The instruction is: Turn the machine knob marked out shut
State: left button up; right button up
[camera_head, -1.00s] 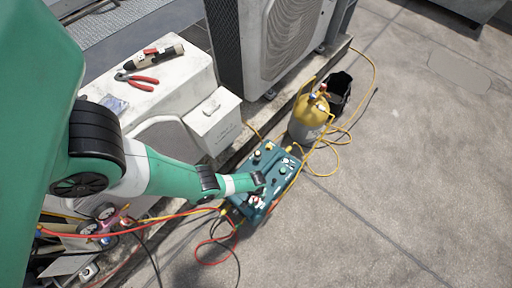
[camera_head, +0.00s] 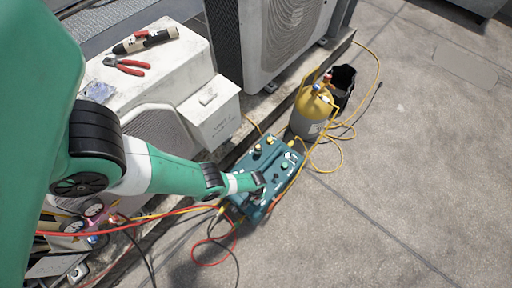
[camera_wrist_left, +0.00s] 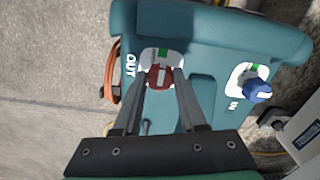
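The teal machine (camera_head: 268,168) stands on the ground beside the ledge, with hoses at its sides. In the left wrist view its top (camera_wrist_left: 215,30) carries a red knob (camera_wrist_left: 160,76) on a white plate with a green mark, beside the word OUT. A blue knob (camera_wrist_left: 257,91) sits to the right, beside the word IN. My left gripper (camera_wrist_left: 163,72) is over the red knob, its two fingers apart with the knob between their tips. Whether they touch it I cannot tell. In the head view my left gripper (camera_head: 258,180) covers part of the machine's top. My right gripper is not in view.
A yellow-and-grey cylinder (camera_head: 313,112) and a black bucket (camera_head: 343,84) stand beyond the machine. Yellow and red hoses (camera_head: 226,254) lie around it. Condenser units (camera_head: 285,40) and a white box (camera_head: 210,113) line the left. Open concrete lies to the right.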

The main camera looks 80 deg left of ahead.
pick_arm(q)
grip_shut()
jog(key=shift+m, duration=0.5)
jog(key=m, duration=0.6)
jog(key=shift+s+a+m+b, duration=0.1)
jog(key=shift+m+b, duration=0.2)
jog(key=m, duration=0.5)
jog(key=shift+a, duration=0.1)
jog(key=m, duration=0.4)
jog(key=shift+m, duration=0.3)
